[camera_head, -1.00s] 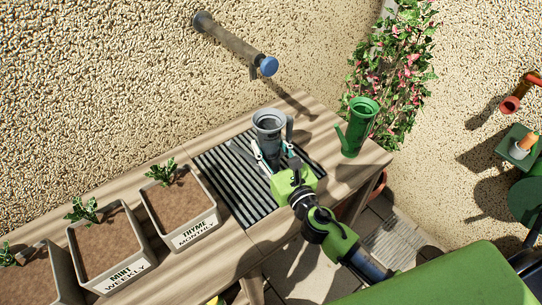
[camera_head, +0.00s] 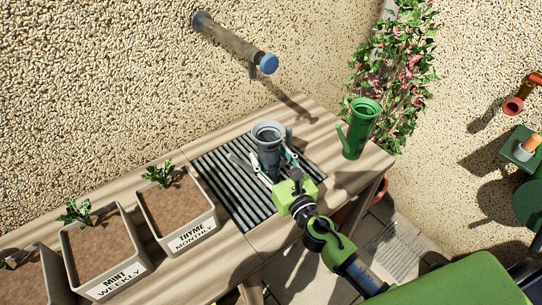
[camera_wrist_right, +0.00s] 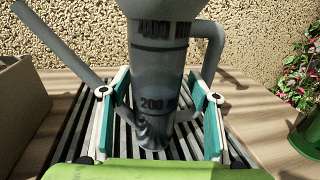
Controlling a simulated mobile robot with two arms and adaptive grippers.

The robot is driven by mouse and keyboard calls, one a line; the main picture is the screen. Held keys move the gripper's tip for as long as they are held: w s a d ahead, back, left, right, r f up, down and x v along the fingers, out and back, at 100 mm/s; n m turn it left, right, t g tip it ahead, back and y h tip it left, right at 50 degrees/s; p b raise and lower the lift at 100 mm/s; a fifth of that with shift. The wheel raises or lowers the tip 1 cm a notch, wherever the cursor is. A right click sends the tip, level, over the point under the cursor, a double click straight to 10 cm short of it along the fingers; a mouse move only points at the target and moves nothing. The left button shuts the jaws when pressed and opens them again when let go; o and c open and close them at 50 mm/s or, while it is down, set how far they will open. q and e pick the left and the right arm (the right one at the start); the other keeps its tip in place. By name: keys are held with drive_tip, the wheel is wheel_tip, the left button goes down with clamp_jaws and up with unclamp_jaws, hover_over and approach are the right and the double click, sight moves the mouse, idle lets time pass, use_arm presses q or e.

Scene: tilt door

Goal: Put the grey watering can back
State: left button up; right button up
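The grey watering can (camera_head: 267,150) stands upright over the slatted rack (camera_head: 222,178) on the bench. Its spout points left and its handle is on the right. In the right wrist view the can (camera_wrist_right: 160,85) shows its volume marks, and its base appears to be on or just above the slats. My right gripper (camera_head: 277,165) has one finger on each side of the can's lower body. My left gripper is not in view.
A green watering can (camera_head: 360,130) stands on the bench's right end. Planters labelled thyme (camera_head: 190,237) and mint (camera_head: 122,279) stand left of the rack. A blue-capped pipe (camera_head: 235,45) juts from the wall above. Bare bench (camera_head: 325,148) lies between the rack and the green can.

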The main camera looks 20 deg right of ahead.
drive_tip(key=shift+r, duration=0.3)
drive_tip(key=s+d+b, duration=0.1)
drive_tip(key=s+b, duration=0.2)
drive_tip(key=s, duration=0.9)
drive_tip(key=shift+d, duration=0.2)
drive_tip(key=shift+f, duration=0.15)
